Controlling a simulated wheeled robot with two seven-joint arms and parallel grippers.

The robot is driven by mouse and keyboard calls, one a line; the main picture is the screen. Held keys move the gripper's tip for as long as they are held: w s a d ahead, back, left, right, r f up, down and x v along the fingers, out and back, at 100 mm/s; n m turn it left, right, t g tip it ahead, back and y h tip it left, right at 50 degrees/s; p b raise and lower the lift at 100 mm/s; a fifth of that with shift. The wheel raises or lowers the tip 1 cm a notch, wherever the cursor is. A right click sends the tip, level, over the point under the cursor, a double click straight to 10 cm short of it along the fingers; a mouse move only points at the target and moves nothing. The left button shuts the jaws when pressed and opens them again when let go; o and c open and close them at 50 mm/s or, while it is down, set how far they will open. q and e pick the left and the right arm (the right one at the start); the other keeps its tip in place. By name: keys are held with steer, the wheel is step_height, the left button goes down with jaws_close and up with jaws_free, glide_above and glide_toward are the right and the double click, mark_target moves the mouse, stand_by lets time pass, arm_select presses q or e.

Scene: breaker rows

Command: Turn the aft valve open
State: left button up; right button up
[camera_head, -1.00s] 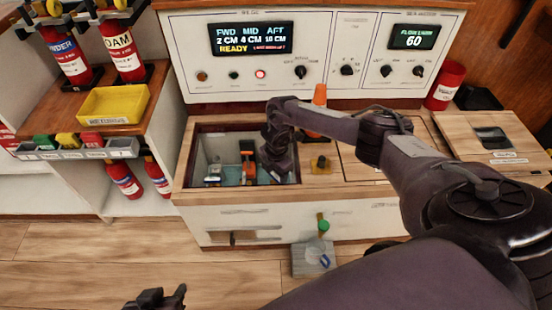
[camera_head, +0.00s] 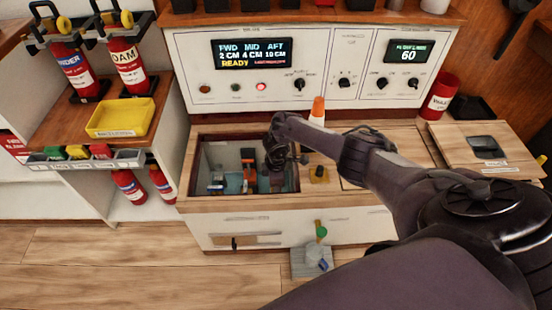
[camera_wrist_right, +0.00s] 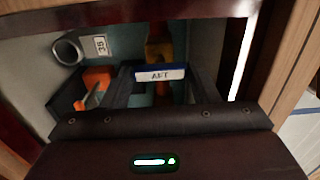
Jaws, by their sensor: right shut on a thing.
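In the right wrist view, a white plate marked AFT (camera_wrist_right: 160,74) with a blue edge lies between the dark fingers. An orange-yellow part (camera_wrist_right: 158,50) shows behind the plate. The gripper is shut on the aft valve, whose gripped part is mostly hidden by the fingers and plate. My left gripper is out of view.
A grey pipe end (camera_wrist_right: 67,50) with a 38 tag and an orange lever (camera_wrist_right: 96,80) lie left of the gripper. The control panel (camera_head: 330,65) stands behind the bay. An orange-and-white cone (camera_head: 317,112) and a yellow-and-black fitting (camera_head: 319,173) are close to the arm.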

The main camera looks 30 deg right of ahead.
steer(key=shift+m, duration=0.3)
steer(key=o, duration=1)
